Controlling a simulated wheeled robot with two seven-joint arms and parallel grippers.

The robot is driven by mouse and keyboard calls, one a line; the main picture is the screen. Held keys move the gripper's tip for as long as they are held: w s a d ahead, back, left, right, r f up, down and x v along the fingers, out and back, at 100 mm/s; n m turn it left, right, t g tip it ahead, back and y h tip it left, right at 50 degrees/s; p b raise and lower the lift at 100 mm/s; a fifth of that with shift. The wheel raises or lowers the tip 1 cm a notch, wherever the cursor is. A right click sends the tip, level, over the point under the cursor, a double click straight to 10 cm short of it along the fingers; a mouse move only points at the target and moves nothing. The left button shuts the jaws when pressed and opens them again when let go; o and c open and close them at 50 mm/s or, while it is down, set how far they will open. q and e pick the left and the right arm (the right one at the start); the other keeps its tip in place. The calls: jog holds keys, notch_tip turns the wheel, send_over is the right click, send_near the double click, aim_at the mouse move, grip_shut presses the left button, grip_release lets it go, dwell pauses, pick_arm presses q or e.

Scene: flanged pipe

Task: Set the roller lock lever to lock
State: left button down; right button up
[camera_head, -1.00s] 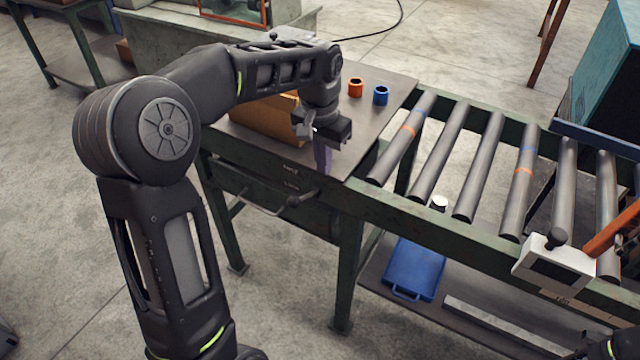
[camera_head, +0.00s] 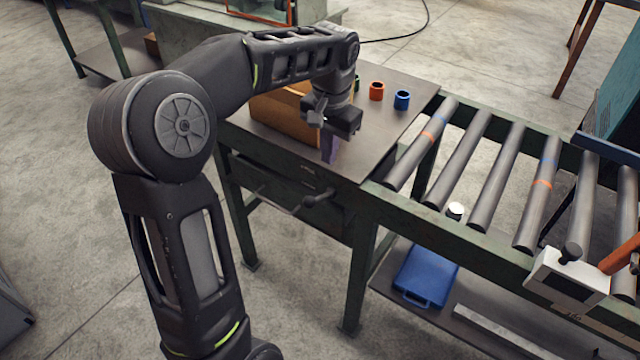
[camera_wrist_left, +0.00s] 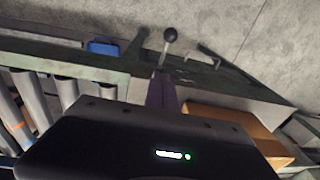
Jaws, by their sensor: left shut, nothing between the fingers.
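The roller lock lever (camera_head: 318,200) is on the front side of the bench, below the top's edge. The knob (camera_wrist_left: 170,34) also shows in the left wrist view, just beyond the fingertips. My left gripper (camera_head: 331,150) is over the front edge of the bench top, above the lever and apart from it. Its purplish fingers (camera_wrist_left: 160,92) are shut with nothing between them. Small labels (camera_head: 308,168) above the lever are too small to read. My right gripper is out of view.
An orange-brown bin (camera_head: 283,118) stands behind my left gripper. An orange ring (camera_head: 376,91) and a blue ring (camera_head: 401,99) sit on the bench top. The roller conveyor (camera_head: 497,180) extends right. A blue case (camera_head: 426,277) lies on the lower shelf. Air before the bench is free.

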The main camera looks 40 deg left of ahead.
pick_arm(q)
jog(key=p, duration=0.1)
send_over(320, 196)
jog(key=f, duration=0.8)
jog(key=shift+d+f, duration=0.25)
jog(key=shift+f, duration=0.15)
jog(key=shift+s+f, duration=0.3)
jog(key=shift+f, duration=0.2)
